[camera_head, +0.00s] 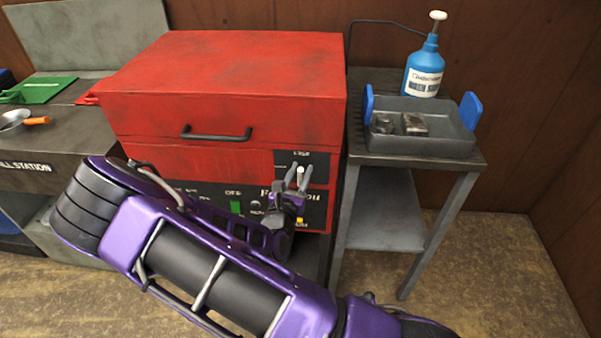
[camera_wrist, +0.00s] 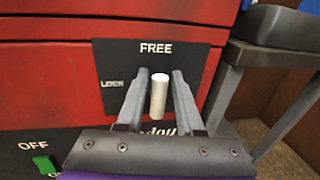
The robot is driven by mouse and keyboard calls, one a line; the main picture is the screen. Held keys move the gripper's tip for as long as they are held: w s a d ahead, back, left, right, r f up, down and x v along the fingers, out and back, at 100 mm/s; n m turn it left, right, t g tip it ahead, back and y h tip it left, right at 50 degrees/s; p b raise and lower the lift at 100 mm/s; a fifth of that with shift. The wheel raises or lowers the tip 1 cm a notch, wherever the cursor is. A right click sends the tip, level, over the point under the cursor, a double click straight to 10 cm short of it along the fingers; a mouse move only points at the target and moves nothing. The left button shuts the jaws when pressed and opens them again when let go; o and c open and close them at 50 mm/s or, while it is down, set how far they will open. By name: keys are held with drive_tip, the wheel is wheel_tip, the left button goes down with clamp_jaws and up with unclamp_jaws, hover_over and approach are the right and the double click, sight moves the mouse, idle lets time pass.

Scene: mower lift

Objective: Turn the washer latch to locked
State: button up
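The washer is a red box-shaped machine (camera_head: 225,95) with a black handle on its front. Its latch is a white peg (camera_wrist: 159,95) on a black plate (camera_wrist: 115,62) marked FREE at the top and LOCK at the left. The peg stands upright, below the word FREE. My gripper (camera_wrist: 159,78) is open, with one grey finger on each side of the peg and a visible gap to each. In the head view my gripper (camera_head: 301,170) is at the washer's front right, and the peg (camera_head: 300,177) shows between the fingers.
Right of the washer, a metal stand (camera_head: 467,161) carries a grey tray (camera_head: 425,143) with blue handles and small metal parts. A blue pump bottle (camera_head: 425,68) stands behind it. A workbench with a green item (camera_head: 45,89) is at left. A green switch (camera_wrist: 43,164) sits by OFF.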

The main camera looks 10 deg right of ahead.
clamp_jaws()
drive_tip(key=shift+n+p, duration=0.3)
drive_tip(key=shift+p, duration=0.1)
drive_tip(key=shift+w+a+r+n+p, duration=0.1)
drive_tip(key=shift+a+n+p, duration=0.05)
drive_tip(key=shift+n+p, duration=0.8)
drive_tip(key=n+t+y+p, duration=0.1)
drive_tip(key=n+p, duration=0.1)
drive_tip(key=n, duration=0.3)
drive_tip(key=a+f+n+t+p, duration=0.1)
drive_tip(key=n, duration=0.5)
drive_tip(key=f+n+t+y+p, duration=0.1)
drive_tip(key=n+p, duration=0.1)
drive_tip(key=n, duration=0.4)
drive_tip(key=shift+w+a+f+n+y+p, duration=0.15)
drive_tip(key=shift+w+n+y+p, duration=0.05)
drive_tip(key=shift+n+y+p, duration=0.1)
